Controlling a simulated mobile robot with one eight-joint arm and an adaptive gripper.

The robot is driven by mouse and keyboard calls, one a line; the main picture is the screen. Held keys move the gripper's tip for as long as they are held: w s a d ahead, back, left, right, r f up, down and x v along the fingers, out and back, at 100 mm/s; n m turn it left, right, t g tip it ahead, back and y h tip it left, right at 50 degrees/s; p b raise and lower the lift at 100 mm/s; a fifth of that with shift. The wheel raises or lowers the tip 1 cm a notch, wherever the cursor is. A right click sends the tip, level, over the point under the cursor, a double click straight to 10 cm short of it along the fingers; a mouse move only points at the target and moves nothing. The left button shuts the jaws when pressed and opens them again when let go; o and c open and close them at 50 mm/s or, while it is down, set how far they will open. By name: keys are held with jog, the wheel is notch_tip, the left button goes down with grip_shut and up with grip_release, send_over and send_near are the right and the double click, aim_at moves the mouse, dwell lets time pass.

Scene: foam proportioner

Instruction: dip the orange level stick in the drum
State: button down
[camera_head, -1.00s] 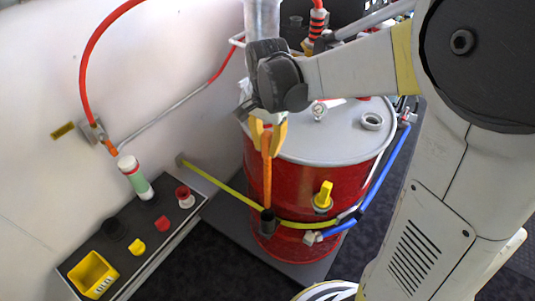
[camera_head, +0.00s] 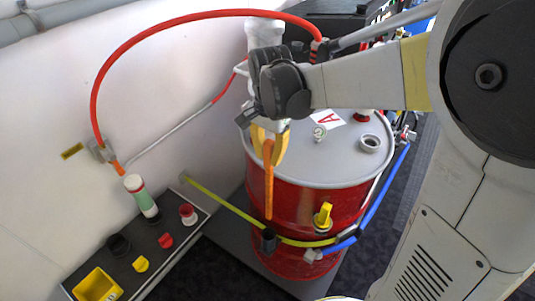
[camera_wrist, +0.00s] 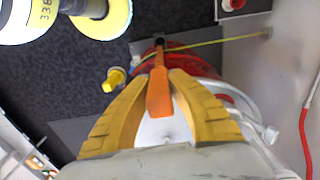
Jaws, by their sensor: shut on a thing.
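My gripper (camera_head: 270,133) has yellow fingers shut on the upper end of the orange level stick (camera_head: 268,190). The stick hangs about upright in front of the red drum (camera_head: 292,197), with its lower end above a black holder (camera_head: 268,240) on the drum's side. In the wrist view the stick (camera_wrist: 160,88) lies between the yellow fingers (camera_wrist: 160,76). The drum's grey lid (camera_head: 345,165) has an open ringed port (camera_head: 371,142) at its right, to the right of my gripper.
A gauge (camera_head: 319,132) and a red cap (camera_head: 362,116) stand on the lid. A yellow valve (camera_head: 322,216) and blue hose (camera_head: 375,210) are on the drum's side. A red hose (camera_head: 180,22) arches behind my gripper. A parts shelf (camera_head: 185,247) stands at left.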

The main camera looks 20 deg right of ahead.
aim_at(269, 141)
notch_tip(269, 141, up, 7)
jog(key=p, duration=0.5)
jog(key=shift+r, duration=0.2)
jog(key=shift+f, duration=0.1)
